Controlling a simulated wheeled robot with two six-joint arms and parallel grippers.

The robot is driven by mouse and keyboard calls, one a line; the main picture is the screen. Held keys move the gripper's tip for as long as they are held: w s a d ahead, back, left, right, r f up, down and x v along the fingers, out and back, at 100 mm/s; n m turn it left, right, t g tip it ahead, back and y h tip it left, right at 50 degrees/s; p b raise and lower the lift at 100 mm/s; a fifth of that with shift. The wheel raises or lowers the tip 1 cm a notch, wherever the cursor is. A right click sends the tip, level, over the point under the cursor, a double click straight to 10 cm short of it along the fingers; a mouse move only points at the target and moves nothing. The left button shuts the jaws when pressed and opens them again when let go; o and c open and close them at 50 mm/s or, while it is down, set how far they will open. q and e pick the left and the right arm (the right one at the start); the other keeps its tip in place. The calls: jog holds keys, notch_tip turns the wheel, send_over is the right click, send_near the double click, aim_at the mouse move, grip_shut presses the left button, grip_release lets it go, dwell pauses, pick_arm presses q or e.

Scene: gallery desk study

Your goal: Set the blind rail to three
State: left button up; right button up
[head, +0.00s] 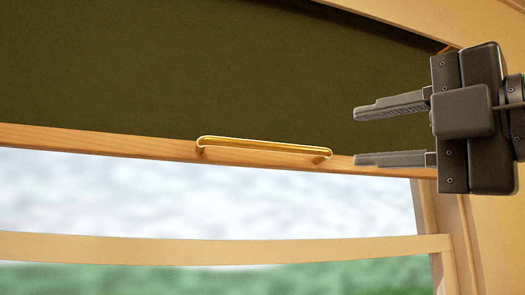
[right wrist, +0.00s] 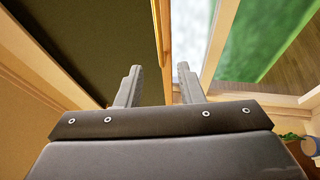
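The blind is a dark olive panel (head: 200,70) with a wooden rail (head: 90,139) along its lower edge. A brass bar handle (head: 264,146) is fixed to the rail near the middle of the head view. My right gripper (head: 357,137) is open and empty, to the right of the handle and apart from it. In the right wrist view its two fingers (right wrist: 158,88) stand apart, with the rail (right wrist: 159,35) running upward beyond them and the blind (right wrist: 85,45) on the left. I see no number marks. My left gripper is not in view.
A pale wooden window frame (head: 470,250) stands at the right, below my right gripper. A crossbar (head: 200,248) spans the window under the rail. Cloudy white and green show through the glass. Space in front of the handle looks clear.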

aim_at(274, 147)
jog(key=p+x, duration=0.7)
jog(key=x, duration=0.9)
jog(key=shift+w+r, duration=0.1)
jog(key=shift+r, duration=0.05)
jog(key=shift+w+a+p, duration=0.3)
jog(key=shift+w+a, duration=0.05)
jog(key=shift+w, duration=0.1)
grip_shut()
